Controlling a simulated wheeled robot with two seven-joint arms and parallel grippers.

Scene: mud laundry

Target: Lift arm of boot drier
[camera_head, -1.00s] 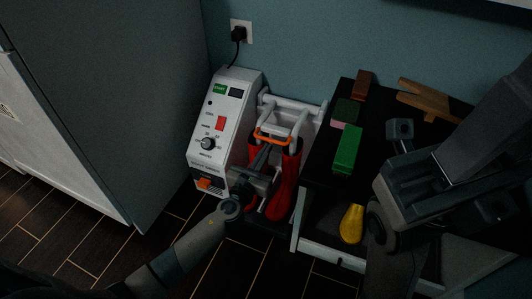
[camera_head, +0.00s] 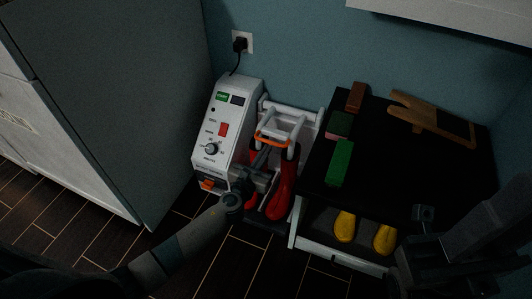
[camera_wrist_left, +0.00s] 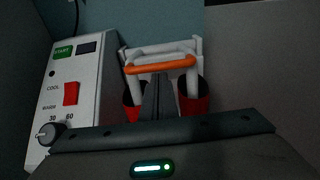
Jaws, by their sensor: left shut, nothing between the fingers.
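The boot drier (camera_head: 226,125) is a white machine with a control panel, standing on the floor against the wall. Its white tube arm has an orange bar (camera_head: 272,139), which also shows in the left wrist view (camera_wrist_left: 160,66). Red boots (camera_head: 284,188) are on the tubes, partly hidden by my left arm. My left gripper (camera_head: 262,158) is shut and empty, just in front of and below the orange bar; in the left wrist view its fingers (camera_wrist_left: 159,88) point at the bar. I cannot tell whether they touch it. My right gripper (camera_head: 425,222) is low at right, its jaws unclear.
A black-topped bench (camera_head: 390,165) stands right of the drier, with a green box (camera_head: 340,163), brushes and a wooden boot jack (camera_head: 430,115) on top. Yellow boots (camera_head: 345,226) are on its lower shelf. A grey cabinet (camera_head: 120,100) stands left. A plug (camera_head: 239,44) is in the wall.

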